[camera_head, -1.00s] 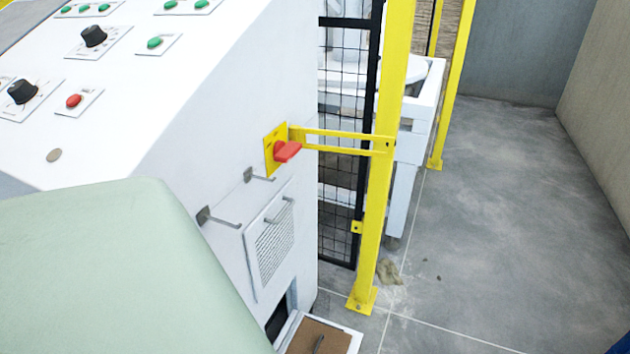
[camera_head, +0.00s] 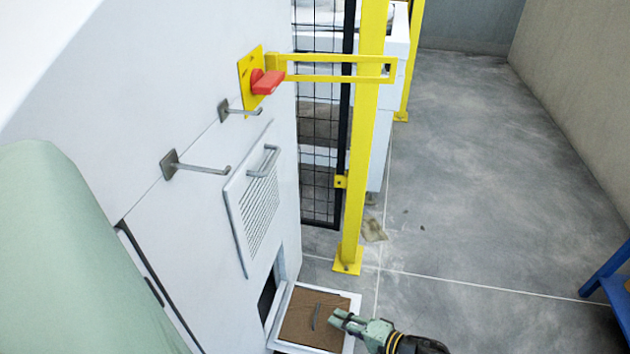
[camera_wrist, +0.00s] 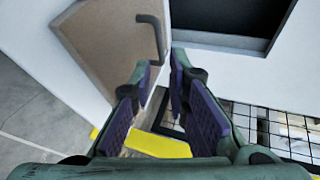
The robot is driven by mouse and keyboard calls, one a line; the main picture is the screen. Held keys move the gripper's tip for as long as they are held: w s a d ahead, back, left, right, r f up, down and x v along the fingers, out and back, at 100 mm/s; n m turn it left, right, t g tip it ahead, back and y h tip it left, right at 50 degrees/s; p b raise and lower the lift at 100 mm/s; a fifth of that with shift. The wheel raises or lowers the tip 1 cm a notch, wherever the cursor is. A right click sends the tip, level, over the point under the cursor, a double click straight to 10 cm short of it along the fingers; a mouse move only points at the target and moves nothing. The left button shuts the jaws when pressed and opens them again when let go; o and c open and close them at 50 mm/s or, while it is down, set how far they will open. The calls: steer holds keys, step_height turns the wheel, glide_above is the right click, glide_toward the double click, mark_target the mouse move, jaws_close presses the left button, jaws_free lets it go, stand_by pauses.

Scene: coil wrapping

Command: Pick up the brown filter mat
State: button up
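The brown filter mat (camera_head: 300,328) lies flat in a white frame at the foot of the white machine, at the bottom of the head view. A thin grey handle (camera_head: 316,317) stands up from its middle. My gripper (camera_head: 338,318) is beside the handle on its right, over the mat's right edge. In the wrist view the mat (camera_wrist: 108,45) is at upper left, and its bent dark handle (camera_wrist: 152,32) is just beyond the fingertips. My gripper (camera_wrist: 164,72) is open there, with a gap between the purple finger pads and nothing in it.
A dark opening (camera_head: 268,295) in the machine is behind the mat's frame. A vent panel (camera_head: 255,205), two hooks (camera_head: 200,168) and a red switch (camera_head: 267,82) are on the machine's side. A yellow post (camera_head: 363,160) stands behind the mat. The floor (camera_head: 470,200) at right is mostly clear.

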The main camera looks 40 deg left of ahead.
mark_target(322, 322)
steer(key=x, duration=0.2)
steer(key=s+b+x, duration=0.1)
steer(key=x, duration=0.2)
steer(key=shift+d+f, duration=0.1)
steer(key=shift+a+f, duration=0.1)
steer(key=shift+a, duration=0.4)
steer(key=shift+c, duration=0.5)
jaws_close()
